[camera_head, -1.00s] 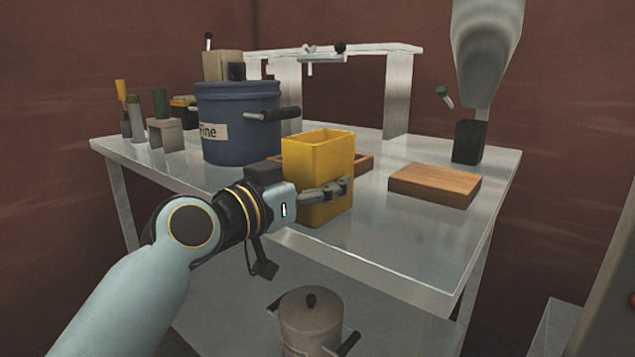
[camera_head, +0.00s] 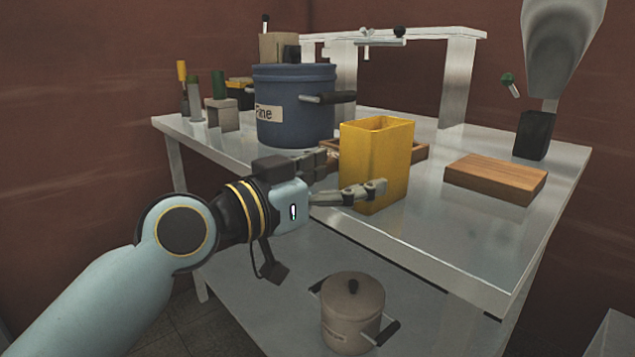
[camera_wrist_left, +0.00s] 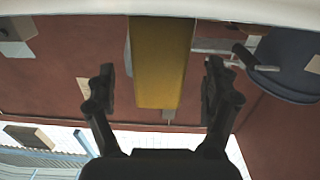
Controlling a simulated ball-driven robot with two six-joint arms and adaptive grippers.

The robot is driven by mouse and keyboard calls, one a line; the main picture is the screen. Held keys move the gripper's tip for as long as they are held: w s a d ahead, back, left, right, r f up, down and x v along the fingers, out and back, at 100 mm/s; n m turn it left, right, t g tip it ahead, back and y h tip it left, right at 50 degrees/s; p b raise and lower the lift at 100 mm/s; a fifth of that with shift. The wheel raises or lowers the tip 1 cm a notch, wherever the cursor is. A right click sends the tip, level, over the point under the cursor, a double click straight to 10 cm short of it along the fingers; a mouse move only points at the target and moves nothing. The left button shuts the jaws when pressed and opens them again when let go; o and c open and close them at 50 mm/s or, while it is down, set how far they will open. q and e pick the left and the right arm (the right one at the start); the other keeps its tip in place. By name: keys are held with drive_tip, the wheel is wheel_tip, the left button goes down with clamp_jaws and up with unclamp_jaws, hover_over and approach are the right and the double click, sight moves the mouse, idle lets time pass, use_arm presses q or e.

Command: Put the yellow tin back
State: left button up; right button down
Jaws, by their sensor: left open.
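The yellow tin (camera_head: 376,165) stands upright and open-topped near the front edge of the metal table. It also shows in the left wrist view (camera_wrist_left: 160,65), between the fingers with a gap on both sides. My left gripper (camera_head: 350,174) is open at the tin's left side. My right gripper is not in view.
A blue pot labelled Fine (camera_head: 293,105) stands behind the gripper. A wooden tray (camera_head: 420,152) is partly hidden behind the tin. A wooden board (camera_head: 495,178) lies to the right. A lidded pot (camera_head: 352,310) stands on the lower shelf. The table's front right is clear.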

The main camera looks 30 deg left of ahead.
use_arm(q)
drive_tip(key=v, duration=0.5)
drive_tip(key=a+f+n+g+y, duration=0.1)
drive_tip(key=a+f+g+y, duration=0.15)
drive_tip(key=f, duration=0.75)
drive_tip(key=a+f+n+g+y, duration=0.1)
drive_tip(key=a+f, duration=0.2)
drive_tip(key=f, duration=0.8)
drive_tip(key=s+a+f+n+g+y, duration=0.1)
drive_tip(key=s+a+f+g, duration=0.15)
drive_tip(key=f, duration=0.65)
drive_tip(key=s+a+f+n+g+y, duration=0.1)
drive_tip(key=s+f, duration=0.3)
drive_tip(key=f, duration=0.4)
drive_tip(key=s+a+f+g+y, duration=0.2)
drive_tip(key=s+f+g, duration=0.4)
drive_tip(key=s+f, duration=1.3)
drive_tip(key=s+f+g, duration=0.1)
drive_tip(key=s+f, duration=0.1)
drive_tip(key=s, duration=0.7)
drive_tip(key=s+f+g, duration=0.2)
drive_tip(key=s, duration=0.8)
drive_tip(key=shift+d+f, duration=0.2)
drive_tip(key=shift+d, duration=0.2)
drive_tip(key=shift+w, duration=0.15)
